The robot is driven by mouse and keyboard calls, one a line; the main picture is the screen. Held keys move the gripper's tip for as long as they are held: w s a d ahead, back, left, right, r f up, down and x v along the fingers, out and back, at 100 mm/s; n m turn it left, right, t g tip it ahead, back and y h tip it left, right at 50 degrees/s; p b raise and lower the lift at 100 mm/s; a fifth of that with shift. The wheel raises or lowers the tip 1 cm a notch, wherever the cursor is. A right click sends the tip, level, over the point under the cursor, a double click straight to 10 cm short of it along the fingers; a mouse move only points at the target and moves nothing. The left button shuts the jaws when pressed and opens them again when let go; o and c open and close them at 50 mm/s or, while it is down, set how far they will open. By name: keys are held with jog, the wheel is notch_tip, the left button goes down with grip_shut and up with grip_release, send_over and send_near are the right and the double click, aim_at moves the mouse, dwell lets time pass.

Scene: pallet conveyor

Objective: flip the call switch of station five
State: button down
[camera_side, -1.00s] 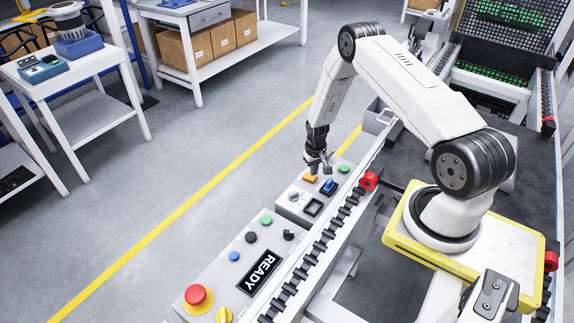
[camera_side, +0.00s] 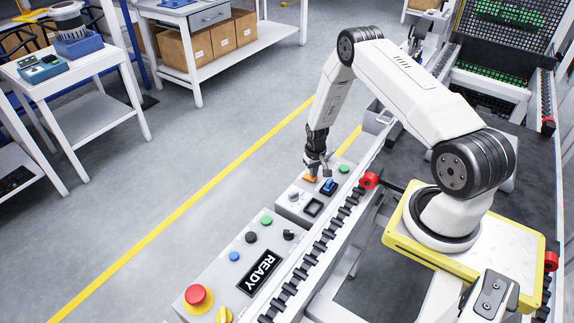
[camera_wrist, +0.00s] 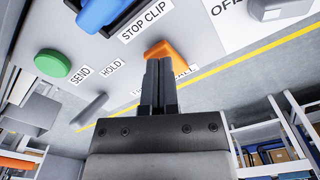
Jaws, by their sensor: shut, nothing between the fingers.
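An orange switch (camera_side: 309,179) sits on the grey control box beside the conveyor. In the wrist view the orange switch (camera_wrist: 178,52) shows just past my fingertips, and the label below it is partly covered by my fingers, with its end reading like "CALL". My gripper (camera_side: 318,173) points down over the box, right at the orange switch. In the wrist view my gripper (camera_wrist: 158,64) has its two fingers together with nothing between them. The fingertips overlap the switch's near edge; I cannot tell whether they touch it.
A blue rocker (camera_wrist: 100,12) by the "STOP CLIP" label, a green "SEND" button (camera_wrist: 52,64) and a grey "HOLD" lever (camera_wrist: 90,109) lie close by. A grey knob (camera_wrist: 268,8) is at the upper right. The conveyor rail (camera_side: 322,238) runs along the box.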

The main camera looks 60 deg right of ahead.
jog(key=shift+f, duration=0.45)
dwell(0.4)
jog(key=shift+r, duration=3.5)
jog(key=shift+r, duration=0.1)
jog(key=shift+w+a+r, duration=0.1)
jog(key=shift+a+r, duration=0.1)
jog(key=w+a+r+n, duration=0.1)
jog(key=a+r+n, duration=0.1)
jog(key=a+r, duration=0.6)
jog(key=s+a+r+n+t, duration=0.2)
jog(key=s+a+r+n, duration=0.2)
jog(key=s+a+r, duration=0.8)
jog(key=a+r, duration=0.4)
jog(key=shift+t, duration=0.3)
